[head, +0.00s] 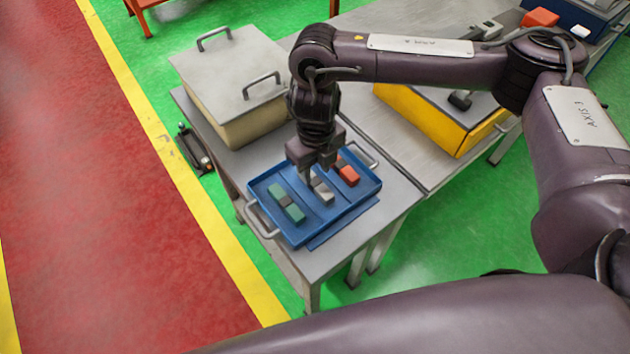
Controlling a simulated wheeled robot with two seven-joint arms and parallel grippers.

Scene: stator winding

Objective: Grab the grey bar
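A light grey bar (323,193) lies in the middle of a blue tray (333,226) on the grey table. My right gripper (317,178) points down from above, right at the far end of this bar, and partly hides it. The fingers are small and dark here, so I cannot tell whether they are open or shut on the bar. My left gripper is not in view.
A green bar (294,213) with a dark middle lies left in the tray, and a red bar (348,175) lies right. A lidded grey box (232,75) stands behind the tray. A yellow-sided box (425,118) is at the right. The tray has raised handles.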

